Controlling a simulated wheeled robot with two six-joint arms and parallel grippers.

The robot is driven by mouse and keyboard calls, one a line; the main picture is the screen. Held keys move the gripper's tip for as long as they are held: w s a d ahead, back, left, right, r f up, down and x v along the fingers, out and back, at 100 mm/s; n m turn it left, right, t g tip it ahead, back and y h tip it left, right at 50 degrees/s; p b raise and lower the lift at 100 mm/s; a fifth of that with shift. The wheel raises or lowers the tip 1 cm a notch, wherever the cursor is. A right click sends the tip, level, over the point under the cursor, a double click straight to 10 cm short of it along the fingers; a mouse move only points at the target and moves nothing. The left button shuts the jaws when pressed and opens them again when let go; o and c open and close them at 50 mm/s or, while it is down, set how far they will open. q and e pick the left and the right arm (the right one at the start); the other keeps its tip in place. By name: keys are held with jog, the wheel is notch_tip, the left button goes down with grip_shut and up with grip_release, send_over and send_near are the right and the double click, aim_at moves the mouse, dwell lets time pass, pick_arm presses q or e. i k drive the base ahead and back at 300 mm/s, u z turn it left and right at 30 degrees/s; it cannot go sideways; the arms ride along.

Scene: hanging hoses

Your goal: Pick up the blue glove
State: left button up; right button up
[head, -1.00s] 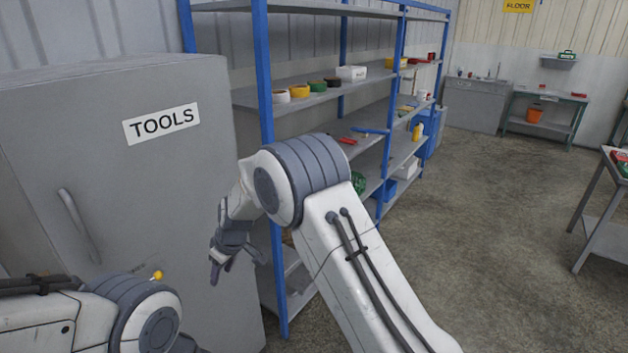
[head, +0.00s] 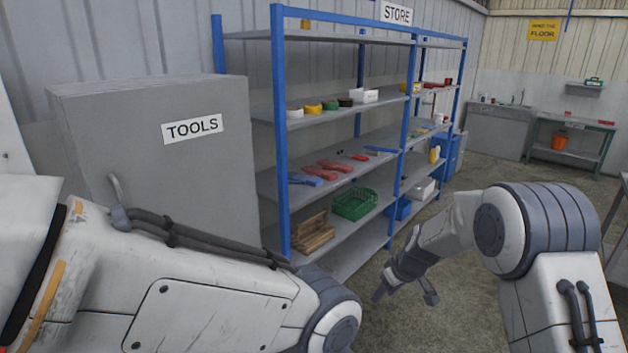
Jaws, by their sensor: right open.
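A blue glove (head: 305,179) lies at the left end of the shelf unit's middle shelf, close to the front blue post. Red gloves (head: 330,167) lie just behind and to the right of it. My right gripper (head: 405,292) is open and empty, pointing down in front of the shelves, lower than the glove and to its right, well apart from it. My left arm crosses the lower left of the view; its gripper is not in view.
The blue-posted shelf unit (head: 281,135) also holds tape rolls, a green crate (head: 354,203) and a wooden crate (head: 313,233). A grey TOOLS cabinet (head: 158,165) stands to its left. A workbench (head: 572,140) is at the back right. Open floor lies right of the shelves.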

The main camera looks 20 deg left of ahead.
aim_at(294, 178)
jog(key=z, duration=0.35)
jog(key=i, duration=2)
jog(key=u, duration=1.1)
jog(key=i, duration=0.95)
jog(key=u, duration=0.15)
